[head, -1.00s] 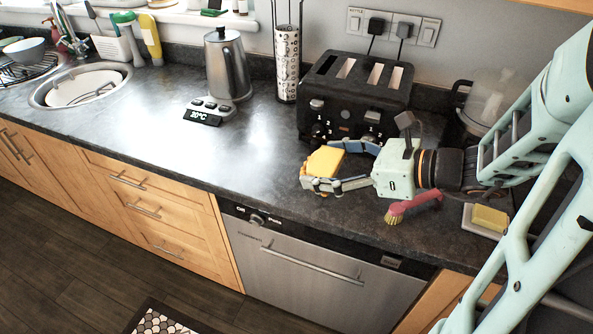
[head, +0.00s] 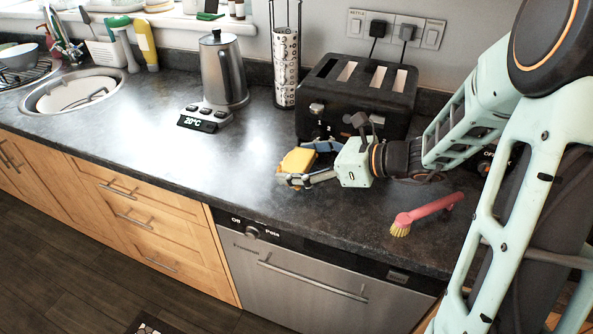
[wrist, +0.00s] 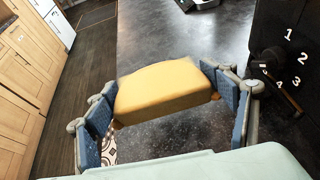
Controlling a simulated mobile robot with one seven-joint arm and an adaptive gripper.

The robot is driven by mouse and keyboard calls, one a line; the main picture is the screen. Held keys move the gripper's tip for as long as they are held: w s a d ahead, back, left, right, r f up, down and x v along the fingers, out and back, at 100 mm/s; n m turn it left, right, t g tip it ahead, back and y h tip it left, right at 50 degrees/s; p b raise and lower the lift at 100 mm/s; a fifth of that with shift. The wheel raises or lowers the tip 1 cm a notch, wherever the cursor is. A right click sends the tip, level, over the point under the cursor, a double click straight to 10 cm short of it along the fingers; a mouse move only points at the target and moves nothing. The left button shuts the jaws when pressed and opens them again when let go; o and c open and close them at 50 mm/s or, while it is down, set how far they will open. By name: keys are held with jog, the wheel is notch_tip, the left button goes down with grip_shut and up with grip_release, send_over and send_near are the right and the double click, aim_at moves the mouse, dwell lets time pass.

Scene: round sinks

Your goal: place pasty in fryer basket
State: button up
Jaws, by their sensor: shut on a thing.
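The pasty (head: 298,160) is a golden-yellow block with a rounded top. My gripper (head: 292,171) is shut on it and holds it above the dark worktop, in front of the toaster. In the wrist view the pasty (wrist: 165,88) sits between the two blue finger pads, one on each side. I cannot make out a fryer basket in either view. My arm hides part of the worktop at the right.
A black toaster (head: 357,95) stands just behind my gripper. A red brush (head: 428,214) lies on the worktop to the right. A steel kettle (head: 222,75) stands back left.

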aim_at(296, 164)
jog(key=shift+w+a+f, duration=0.2)
jog(key=shift+w+f, duration=0.45)
jog(key=shift+f, duration=0.1)
jog(key=shift+w+a+f, duration=0.15)
jog(key=shift+w+f, duration=0.45)
jog(key=shift+f, duration=1.65)
jog(key=shift+b, duration=0.35)
jog(key=shift+f, duration=0.25)
jog(key=o, duration=1)
jog(key=shift+r, duration=0.15)
